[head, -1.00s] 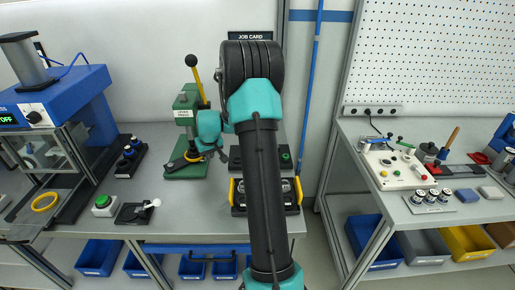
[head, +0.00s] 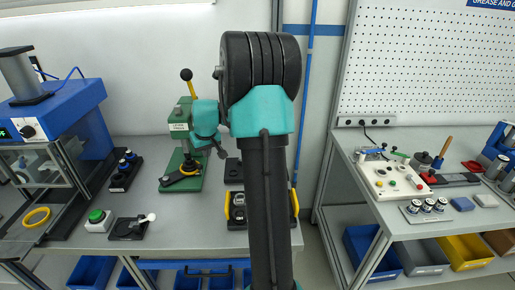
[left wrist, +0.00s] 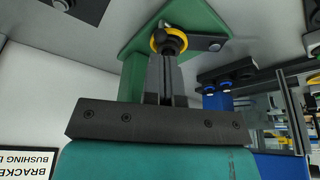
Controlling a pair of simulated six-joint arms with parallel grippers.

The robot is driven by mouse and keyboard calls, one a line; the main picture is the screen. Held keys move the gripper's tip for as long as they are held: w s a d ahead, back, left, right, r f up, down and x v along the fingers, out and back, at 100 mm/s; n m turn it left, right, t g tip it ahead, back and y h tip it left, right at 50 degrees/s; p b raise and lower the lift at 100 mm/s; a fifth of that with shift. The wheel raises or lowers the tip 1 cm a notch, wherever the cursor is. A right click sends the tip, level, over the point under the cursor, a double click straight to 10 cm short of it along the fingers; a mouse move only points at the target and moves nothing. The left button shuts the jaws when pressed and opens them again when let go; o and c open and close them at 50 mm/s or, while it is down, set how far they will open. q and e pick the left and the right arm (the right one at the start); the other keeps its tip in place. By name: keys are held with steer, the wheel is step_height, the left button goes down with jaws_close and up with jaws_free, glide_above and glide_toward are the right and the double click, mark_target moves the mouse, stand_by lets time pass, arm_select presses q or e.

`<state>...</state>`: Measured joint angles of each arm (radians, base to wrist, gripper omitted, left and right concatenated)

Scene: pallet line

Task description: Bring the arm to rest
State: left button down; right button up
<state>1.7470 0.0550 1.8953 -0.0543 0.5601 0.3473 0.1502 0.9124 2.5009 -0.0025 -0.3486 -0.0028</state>
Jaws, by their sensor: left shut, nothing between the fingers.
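My left arm (head: 265,190) spans the middle of the head view, its thick black joint high in front of the wall. My left gripper (head: 221,151) hangs beside the green arbor press (head: 183,128), to its right in the picture, with its dark fingers together and empty. In the left wrist view the shut fingers (left wrist: 168,62) point toward the press base (left wrist: 200,22), where a yellow ring (left wrist: 168,40) sits around a dark round part. The fingertips overlap the ring in that picture; the head view shows them apart from it. My right gripper is not seen.
A blue machine (head: 60,110) stands at the left, with a green button box (head: 98,220) in front. A dark fixture with yellow handles (head: 237,207) is partly hidden behind my arm. A second bench (head: 440,225) with a white control panel (head: 392,178) stands at the right.

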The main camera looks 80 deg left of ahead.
arm_select(q)
steer(key=w+f+m+t, duration=0.1)
steer(key=w+f, duration=0.3)
steer(key=w, duration=0.5)
steer(key=w+f+m+t, duration=0.1)
steer(key=w+f+m, duration=0.2)
steer(key=w, duration=0.7)
steer(key=w+f+m+t, duration=0.2)
steer(key=w+f, duration=0.3)
steer(key=w, duration=0.5)
steer(key=shift+d+f, duration=0.15)
steer(key=shift+f, duration=0.2)
steer(key=w+d+f+m+t+h, duration=0.1)
steer(key=w+d+f+m, duration=0.35)
steer(key=w+d, duration=0.75)
steer(key=w+d+f+m+t+h, duration=0.25)
steer(key=w+d+f, duration=0.25)
steer(key=w+d, duration=0.75)
steer(key=s+d+f+m+g+h, duration=0.1)
steer(key=d+f+m, duration=0.3)
steer(key=d, duration=1)
steer(key=s+d+f+m+g+h, duration=0.2)
steer(key=d+f+m+g, duration=0.2)
steer(key=d+f, duration=0.5)
steer(key=d, duration=0.6)
steer(key=shift+s+d, duration=0.15)
steer(key=shift+d, duration=0.1)
